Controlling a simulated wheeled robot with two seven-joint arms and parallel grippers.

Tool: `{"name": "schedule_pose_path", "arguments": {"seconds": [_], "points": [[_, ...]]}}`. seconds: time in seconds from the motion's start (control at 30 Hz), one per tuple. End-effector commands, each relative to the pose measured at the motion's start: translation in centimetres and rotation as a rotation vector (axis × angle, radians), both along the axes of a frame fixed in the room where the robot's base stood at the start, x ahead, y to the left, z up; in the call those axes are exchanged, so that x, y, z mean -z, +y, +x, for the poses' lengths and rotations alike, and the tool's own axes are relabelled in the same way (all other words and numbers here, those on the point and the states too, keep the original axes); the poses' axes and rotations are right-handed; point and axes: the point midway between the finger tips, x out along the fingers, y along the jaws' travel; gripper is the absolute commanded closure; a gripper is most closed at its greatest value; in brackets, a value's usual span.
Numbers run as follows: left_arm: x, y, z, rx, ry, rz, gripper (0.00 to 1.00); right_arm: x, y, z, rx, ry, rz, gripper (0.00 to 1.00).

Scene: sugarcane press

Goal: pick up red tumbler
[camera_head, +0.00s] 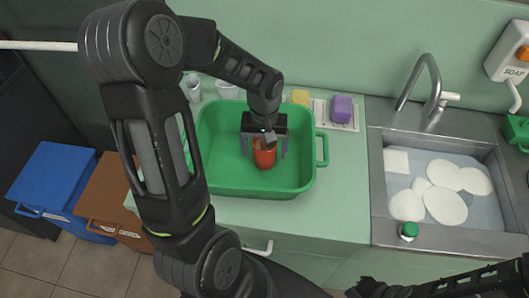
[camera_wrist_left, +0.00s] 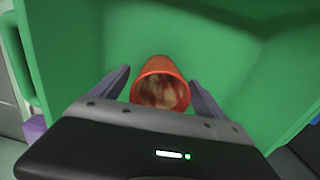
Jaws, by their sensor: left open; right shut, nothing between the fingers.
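The red tumbler (camera_head: 264,155) stands in the green basin (camera_head: 310,187) on the counter. It also shows in the left wrist view (camera_wrist_left: 160,84), its open mouth towards the camera and something brownish and pale visible inside. My left gripper (camera_head: 264,150) is open over the basin, with one finger on each side of the tumbler. In the left wrist view the fingers (camera_wrist_left: 160,85) show gaps to the tumbler's wall.
The basin's walls surround my left gripper. A yellow sponge (camera_head: 300,97) and a purple sponge (camera_head: 342,108) lie behind it, with pale cups (camera_head: 193,86) at the back left. A sink (camera_head: 440,185) with white plates is at the right. Blue (camera_head: 55,185) and brown (camera_head: 108,195) bins stand at the left.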

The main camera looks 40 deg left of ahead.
Motion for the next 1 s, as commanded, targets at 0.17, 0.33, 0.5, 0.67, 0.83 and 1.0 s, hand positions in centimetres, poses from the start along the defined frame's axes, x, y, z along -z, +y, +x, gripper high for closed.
{"name": "schedule_pose_path", "arguments": {"seconds": [0.17, 0.33, 0.5, 0.67, 0.83, 1.0], "points": [[-0.03, -0.01, 0.02, 0.001, 0.000, 0.000, 0.16, 0.01, 0.00, 0.00, 0.000, 0.000, 0.000, 1.00], [-0.04, -0.01, 0.02, 0.001, 0.000, 0.000, 0.16, 0.00, 0.01, 0.00, 0.000, 0.000, 0.000, 1.00], [-0.05, -0.01, 0.02, 0.001, 0.000, 0.000, 0.25, 0.00, 0.01, 0.00, 0.000, 0.000, 0.000, 1.00], [-0.05, -0.01, 0.02, 0.001, 0.000, 0.000, 0.38, 0.00, 0.01, 0.00, 0.000, 0.000, 0.000, 1.00], [-0.05, -0.01, 0.02, 0.001, 0.000, 0.000, 0.52, 0.00, 0.01, 0.01, 0.000, 0.000, 0.000, 1.00], [-0.05, -0.01, 0.02, 0.001, 0.000, 0.000, 0.66, 0.00, 0.01, 0.01, 0.000, 0.000, 0.000, 1.00]]}}
